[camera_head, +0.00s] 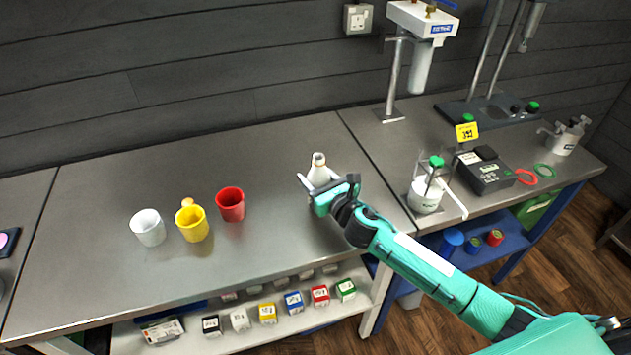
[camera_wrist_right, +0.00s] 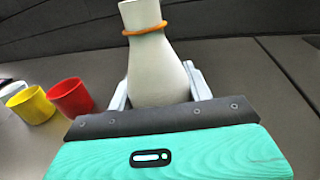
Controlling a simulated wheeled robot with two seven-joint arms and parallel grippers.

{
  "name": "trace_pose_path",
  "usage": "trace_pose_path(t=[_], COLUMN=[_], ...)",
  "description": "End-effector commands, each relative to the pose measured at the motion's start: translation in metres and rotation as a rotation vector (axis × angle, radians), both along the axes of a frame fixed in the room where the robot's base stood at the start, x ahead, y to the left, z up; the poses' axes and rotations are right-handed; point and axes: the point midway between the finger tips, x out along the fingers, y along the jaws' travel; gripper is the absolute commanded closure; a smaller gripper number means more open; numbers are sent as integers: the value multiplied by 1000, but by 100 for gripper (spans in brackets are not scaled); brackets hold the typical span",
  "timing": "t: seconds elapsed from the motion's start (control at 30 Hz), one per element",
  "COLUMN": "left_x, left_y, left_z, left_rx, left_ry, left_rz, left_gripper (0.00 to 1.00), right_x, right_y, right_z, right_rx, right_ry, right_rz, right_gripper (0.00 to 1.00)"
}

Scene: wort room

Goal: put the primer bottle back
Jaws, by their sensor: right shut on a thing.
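The primer bottle (camera_head: 319,173) appears as a white conical bottle with a narrow neck, upright over the steel bench in the head view. In the right wrist view the bottle (camera_wrist_right: 157,72) fills the middle, with an orange ring around its neck. My right gripper (camera_head: 317,183) is shut on its body, one finger on each side. In the wrist view the gripper (camera_wrist_right: 158,88) hides the bottle's base, so I cannot tell whether it touches the bench. My left gripper is not in view.
White (camera_head: 148,228), yellow (camera_head: 192,222) and red (camera_head: 231,204) mugs stand on the bench left of the bottle. A white jug with a green knob (camera_head: 425,195) and a dark meter (camera_head: 486,172) stand to the right. Several small boxes line the shelf (camera_head: 245,338) below. The bench's back is clear.

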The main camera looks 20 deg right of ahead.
Motion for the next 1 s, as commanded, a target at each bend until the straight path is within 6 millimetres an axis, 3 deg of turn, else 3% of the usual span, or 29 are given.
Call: trace_pose_path(t=[0.1,0.5,0.53,0.63,1.0], left_x=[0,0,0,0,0], left_y=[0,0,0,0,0], left_z=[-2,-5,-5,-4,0], left_rx=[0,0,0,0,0], left_ry=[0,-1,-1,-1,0], left_rz=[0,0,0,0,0], left_gripper=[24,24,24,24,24], right_x=[0,0,0,0,0], right_y=[0,0,0,0,0], right_z=[-12,-16,-17,-16,-11], right_rx=[1,-1,-1,-1,0], right_ry=[0,-1,0,0,0], right_rz=[-1,0,0,0,0], right_gripper=[78,78,48,28,28])
